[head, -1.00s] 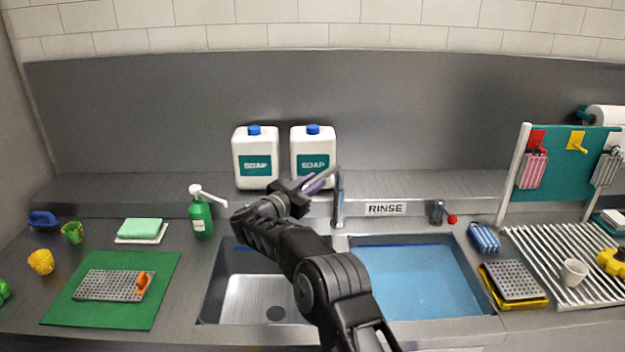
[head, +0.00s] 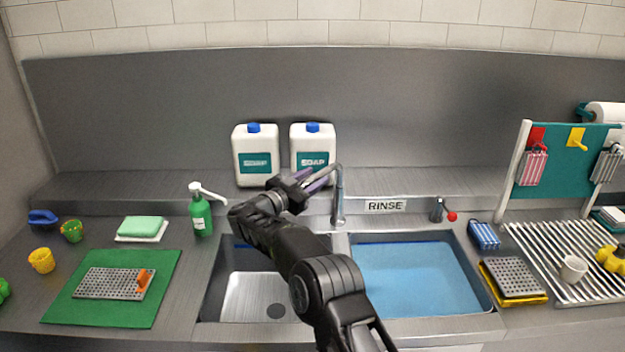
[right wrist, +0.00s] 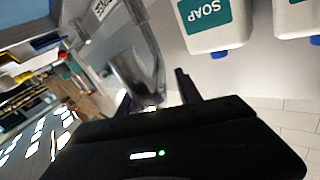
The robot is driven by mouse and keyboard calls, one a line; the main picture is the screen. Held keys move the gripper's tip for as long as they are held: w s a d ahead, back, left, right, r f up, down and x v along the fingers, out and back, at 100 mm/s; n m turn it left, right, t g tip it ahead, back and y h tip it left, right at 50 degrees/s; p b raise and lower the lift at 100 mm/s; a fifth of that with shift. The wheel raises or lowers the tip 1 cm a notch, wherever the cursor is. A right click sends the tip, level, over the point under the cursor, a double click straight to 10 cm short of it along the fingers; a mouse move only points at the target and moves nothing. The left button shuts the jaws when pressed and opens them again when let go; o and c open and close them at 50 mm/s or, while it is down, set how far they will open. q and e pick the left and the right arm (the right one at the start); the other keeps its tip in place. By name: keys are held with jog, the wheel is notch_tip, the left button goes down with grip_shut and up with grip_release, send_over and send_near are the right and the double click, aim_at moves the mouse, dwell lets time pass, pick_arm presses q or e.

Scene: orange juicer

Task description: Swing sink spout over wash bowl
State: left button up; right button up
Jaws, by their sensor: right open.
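The silver sink spout (head: 339,190) rises behind the divider between the two basins, and its upper part bends left and toward me. My right gripper (head: 315,181) is at the spout's free end, with its purple fingers open. In the right wrist view the grey spout (right wrist: 138,65) passes between the fingers of my right gripper (right wrist: 155,97); I cannot tell whether they touch it. The left basin, the wash bowl (head: 250,292), has a bare metal floor and a drain. My right arm covers its right part. My left gripper is not in view.
Two white soap jugs (head: 256,172) stand on the ledge close behind the gripper. A green pump bottle (head: 201,215) stands left of the wash bowl. A red-tipped lever (head: 438,209) is at right.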

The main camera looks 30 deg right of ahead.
aim_at(300, 186)
jog(key=shift+a+f, duration=0.15)
jog(key=shift+a, duration=0.1)
jog(key=b+v, duration=0.2)
jog(key=v, duration=0.4)
jog(key=shift+a+b, duration=0.1)
jog(key=shift+b, duration=0.25)
jog(key=shift+s+a, duration=0.35)
jog(key=shift+a, duration=0.15)
